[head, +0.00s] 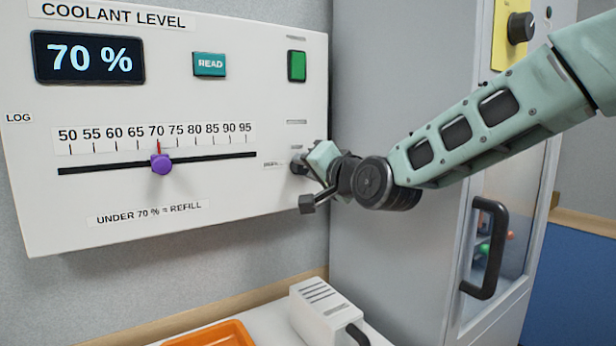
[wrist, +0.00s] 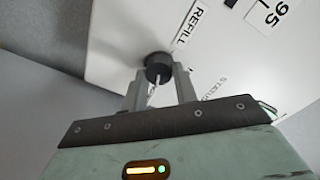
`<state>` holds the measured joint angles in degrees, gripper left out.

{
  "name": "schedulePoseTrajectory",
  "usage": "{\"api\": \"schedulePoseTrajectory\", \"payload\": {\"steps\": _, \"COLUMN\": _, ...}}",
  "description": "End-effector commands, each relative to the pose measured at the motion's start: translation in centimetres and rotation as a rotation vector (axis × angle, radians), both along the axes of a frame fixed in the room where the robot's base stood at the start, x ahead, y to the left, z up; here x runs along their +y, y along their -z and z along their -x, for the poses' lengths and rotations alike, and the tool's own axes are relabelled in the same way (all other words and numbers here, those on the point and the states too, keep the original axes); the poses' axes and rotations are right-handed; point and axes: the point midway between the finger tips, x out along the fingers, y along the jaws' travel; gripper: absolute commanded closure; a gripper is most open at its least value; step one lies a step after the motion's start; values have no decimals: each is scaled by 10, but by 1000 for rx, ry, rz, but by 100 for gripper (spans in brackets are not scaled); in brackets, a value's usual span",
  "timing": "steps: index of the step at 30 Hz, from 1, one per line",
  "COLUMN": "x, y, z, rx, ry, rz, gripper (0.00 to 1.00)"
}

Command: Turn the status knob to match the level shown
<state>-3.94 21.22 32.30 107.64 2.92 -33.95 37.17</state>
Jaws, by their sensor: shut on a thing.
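The white coolant level panel (head: 250,110) has a display (head: 88,58) reading 70 %. Its purple slider (head: 161,164) stands at 70 on the scale, and a printed line reads "UNDER 70 % = REFILL". The black status knob (head: 297,166) is at the panel's lower right, mostly hidden by my gripper (head: 305,166). In the wrist view the status knob (wrist: 158,66) sits between the two fingers of my gripper (wrist: 158,78), which are shut on it. A REFILL label (wrist: 190,24) is beside it. A pale line shows on the knob, but its exact setting is unclear.
A green READ button (head: 209,64) and a green rocker (head: 296,66) are on the panel. Below are an orange tray (head: 215,335) and a white box (head: 325,310) with a dark cable. A grey cabinet with a black handle (head: 485,248) stands at right.

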Motion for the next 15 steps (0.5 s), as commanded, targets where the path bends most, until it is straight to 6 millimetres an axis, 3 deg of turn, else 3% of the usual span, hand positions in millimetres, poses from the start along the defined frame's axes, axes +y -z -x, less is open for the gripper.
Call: {"api": "schedulePoseTrajectory", "payload": {"steps": 15, "x": -1, "y": 0, "z": -1, "rx": 70, "ry": 2, "rz": -105, "gripper": 94}}
